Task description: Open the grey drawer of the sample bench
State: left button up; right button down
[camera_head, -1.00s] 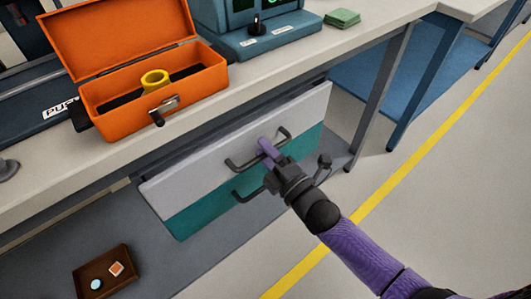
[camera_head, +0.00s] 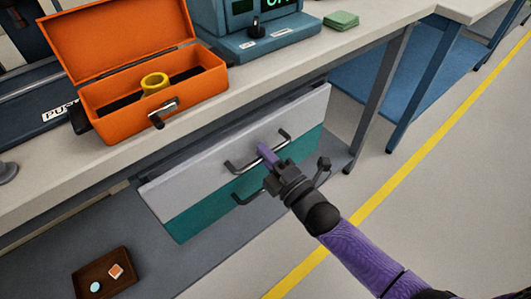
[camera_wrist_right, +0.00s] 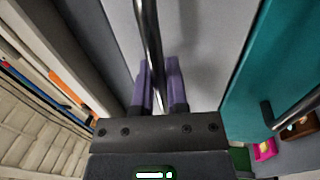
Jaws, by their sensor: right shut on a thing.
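The grey drawer (camera_head: 205,160) is the upper front under the bench top. Its face looks level with the teal drawer (camera_head: 210,207) below it, with no opening to be seen between them. A dark bar handle (camera_head: 246,168) runs along the grey face. My right gripper (camera_head: 268,155) is at the middle of this handle. In the right wrist view the bar (camera_wrist_right: 148,35) passes between the purple fingers (camera_wrist_right: 161,85), which are shut on it. The grey face (camera_wrist_right: 205,40) lies just beyond the fingers. My left gripper is not in view.
An open orange box (camera_head: 120,107) with a yellow ring (camera_head: 155,83) stands on the bench top (camera_head: 270,72) above the drawer. A brown tray (camera_head: 88,288) lies on the low shelf at lower left. The floor right of the drawers is clear.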

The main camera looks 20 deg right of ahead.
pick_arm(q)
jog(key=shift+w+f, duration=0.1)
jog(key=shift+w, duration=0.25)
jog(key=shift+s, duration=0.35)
